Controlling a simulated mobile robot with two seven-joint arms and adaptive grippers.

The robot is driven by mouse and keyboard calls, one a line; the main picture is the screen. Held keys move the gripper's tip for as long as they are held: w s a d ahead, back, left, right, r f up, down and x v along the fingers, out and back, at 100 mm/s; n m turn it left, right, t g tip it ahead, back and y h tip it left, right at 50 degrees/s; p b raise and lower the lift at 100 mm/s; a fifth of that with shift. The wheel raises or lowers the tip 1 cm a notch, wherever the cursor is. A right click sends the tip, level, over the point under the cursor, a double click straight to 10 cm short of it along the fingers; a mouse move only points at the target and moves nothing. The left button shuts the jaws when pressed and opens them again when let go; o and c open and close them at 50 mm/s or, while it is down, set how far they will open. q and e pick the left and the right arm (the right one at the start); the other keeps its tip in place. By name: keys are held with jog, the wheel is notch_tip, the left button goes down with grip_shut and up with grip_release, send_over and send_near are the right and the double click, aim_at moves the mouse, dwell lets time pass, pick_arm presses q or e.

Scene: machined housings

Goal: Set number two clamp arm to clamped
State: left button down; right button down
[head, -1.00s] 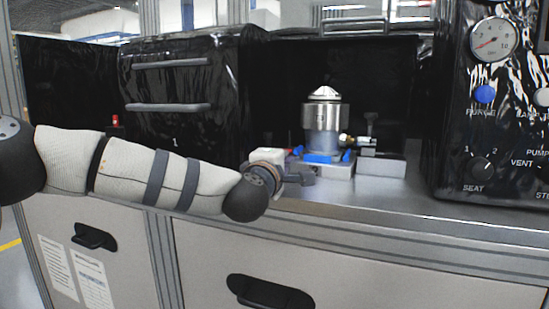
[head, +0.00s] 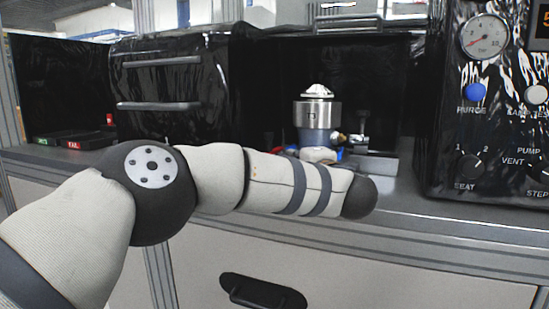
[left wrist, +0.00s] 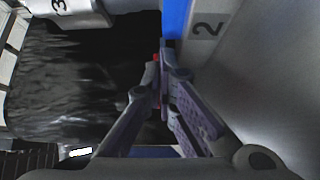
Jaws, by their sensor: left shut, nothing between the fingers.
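The metal housing (head: 317,115), a silver cylinder with a pale stepped top, stands upright on its fixture at the back of the bench. Blue parts show low around it, mostly hidden by my left arm. In the left wrist view, a grey surface marked "2" (left wrist: 222,22) is at upper right with a blue strip (left wrist: 174,20) along its edge. My left gripper (left wrist: 163,78) is shut and empty, its tips just below the strip; I cannot tell if they touch anything. A small red bit shows behind the tips. Which way clamp arm two is set cannot be told.
A block marked "3" (left wrist: 62,6) is at the wrist view's upper left. A black control panel (head: 490,120) with gauge and knobs stands at right. A black cabinet (head: 175,85) is at left. The bench front right of my arm (head: 420,205) is clear.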

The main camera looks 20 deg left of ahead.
pick_arm(q)
jog(key=shift+w+d+r, duration=0.1)
jog(key=shift+w+d, duration=0.15)
jog(key=shift+w, duration=0.05)
pick_arm(e)
jog(key=shift+w+d, duration=0.1)
jog(key=shift+d, duration=0.05)
pick_arm(q)
jog(key=shift+w+d, duration=0.15)
jog(key=shift+w, duration=0.05)
pick_arm(e)
jog(key=shift+d, duration=0.1)
dwell(0.5)
